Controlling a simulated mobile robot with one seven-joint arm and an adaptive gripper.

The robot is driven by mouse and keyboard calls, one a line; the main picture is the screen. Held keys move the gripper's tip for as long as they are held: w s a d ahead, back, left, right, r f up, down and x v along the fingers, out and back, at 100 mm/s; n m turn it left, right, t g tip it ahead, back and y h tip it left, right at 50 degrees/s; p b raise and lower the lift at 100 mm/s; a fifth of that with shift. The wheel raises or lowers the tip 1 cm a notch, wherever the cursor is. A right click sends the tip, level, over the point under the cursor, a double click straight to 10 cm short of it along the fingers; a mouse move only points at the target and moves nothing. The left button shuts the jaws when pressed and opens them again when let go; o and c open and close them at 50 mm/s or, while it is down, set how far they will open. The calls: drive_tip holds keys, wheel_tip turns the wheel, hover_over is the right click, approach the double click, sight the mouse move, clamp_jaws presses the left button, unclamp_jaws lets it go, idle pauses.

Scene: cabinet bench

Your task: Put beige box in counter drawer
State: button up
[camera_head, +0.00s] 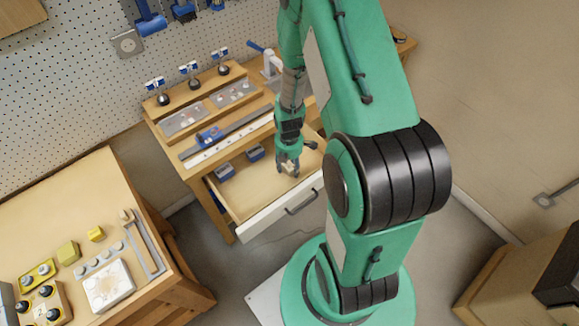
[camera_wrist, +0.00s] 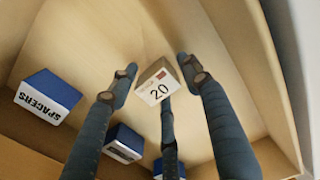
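The beige box (camera_wrist: 157,85), with a white label reading "20", sits between the fingertips of my gripper (camera_wrist: 158,76) in the wrist view. Fingers lie close along its left and right sides, and another finger is at its lower side. My gripper looks closed around it, though the contact is hard to see. In the head view my gripper (camera_head: 288,161) is over the open counter drawer (camera_head: 249,194), with the small beige box (camera_head: 290,168) at its fingertips. Whether the box touches the drawer floor cannot be told.
A blue and white box (camera_wrist: 48,97) marked "SPACERS" is in the drawer, left of the gripper. Another blue box (camera_wrist: 124,143) is nearer the fingers. The drawer's front wall (camera_head: 285,210) bounds it. A side table (camera_head: 75,205) with small parts stands at left.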

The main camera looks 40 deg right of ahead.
drive_tip(key=shift+r, duration=0.1)
wheel_tip(320, 180, up, 12)
drive_tip(key=p, duration=0.2)
drive_tip(key=shift+p, duration=0.4)
idle(0.4)
drive_tip(key=shift+w+r, duration=0.1)
idle(0.4)
wheel_tip(320, 180, up, 13)
drive_tip(key=m+t, duration=0.1)
drive_tip(key=m, duration=0.3)
hover_over(288, 166)
drive_tip(key=w+a, duration=0.2)
drive_tip(key=a, duration=0.2)
drive_tip(key=s+a+r+m+t, duration=0.25)
drive_tip(key=a+r+m, duration=0.2)
drive_tip(key=r, duration=0.75)
drive_tip(key=s+a+r+m+t, duration=0.1)
drive_tip(key=s+a+r+m, duration=0.4)
drive_tip(key=s+r, duration=0.2)
drive_tip(key=s+a+r+m+t, duration=0.1)
drive_tip(key=s+a+r+m, duration=0.4)
drive_tip(key=s+r, duration=0.3)
drive_tip(key=shift+a+r, duration=0.2)
drive_tip(key=shift+r, duration=0.7)
